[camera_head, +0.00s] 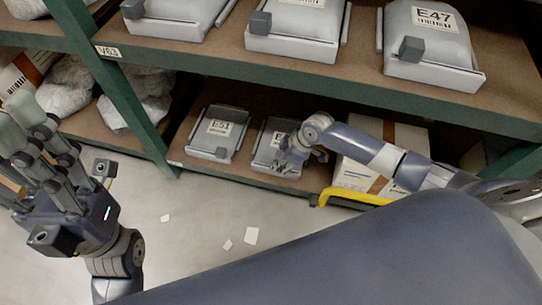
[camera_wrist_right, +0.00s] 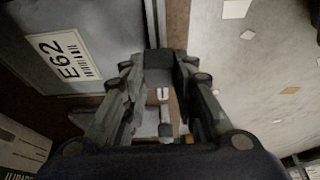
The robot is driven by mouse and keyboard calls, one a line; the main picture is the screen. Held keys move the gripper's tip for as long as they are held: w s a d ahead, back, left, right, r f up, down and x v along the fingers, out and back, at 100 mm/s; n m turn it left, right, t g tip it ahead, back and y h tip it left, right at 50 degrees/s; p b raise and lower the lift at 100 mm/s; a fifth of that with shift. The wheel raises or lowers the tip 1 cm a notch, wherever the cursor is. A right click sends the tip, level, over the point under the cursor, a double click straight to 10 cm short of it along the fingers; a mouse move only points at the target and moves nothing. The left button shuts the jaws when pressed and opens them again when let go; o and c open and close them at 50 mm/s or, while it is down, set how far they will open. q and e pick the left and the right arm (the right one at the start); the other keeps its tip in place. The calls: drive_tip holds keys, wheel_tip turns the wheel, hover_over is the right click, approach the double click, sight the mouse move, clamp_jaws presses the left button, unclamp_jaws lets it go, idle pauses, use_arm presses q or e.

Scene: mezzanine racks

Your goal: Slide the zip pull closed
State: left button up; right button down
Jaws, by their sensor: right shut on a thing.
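The grey pouch (camera_head: 266,160) labelled E62 lies on the lower shelf. Its pale side and label fill the upper left of the right wrist view (camera_wrist_right: 112,32). My right gripper (camera_head: 293,153) reaches in from the right over the pouch's right side. In the right wrist view its fingers are closed around a dark block, the zip pull (camera_wrist_right: 158,62), at the pouch's edge. The fingers hide part of the pull and its track. My left gripper (camera_head: 32,125) is raised at the far left, away from the shelves; its fingers look spread and empty.
A pouch labelled E51 (camera_head: 217,134) lies left of this one. A white carton (camera_head: 352,176) and a yellow bar (camera_head: 355,197) are on the right. The upper shelf (camera_head: 225,50) overhangs the arm. Paper scraps (camera_head: 251,236) lie on the open floor.

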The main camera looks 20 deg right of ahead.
drive_tip(key=shift+s+d, duration=0.15)
drive_tip(key=shift+d, duration=0.1)
drive_tip(key=c, duration=1.3)
unclamp_jaws()
drive_tip(key=v, duration=1.2)
drive_tip(key=shift+f, duration=0.1)
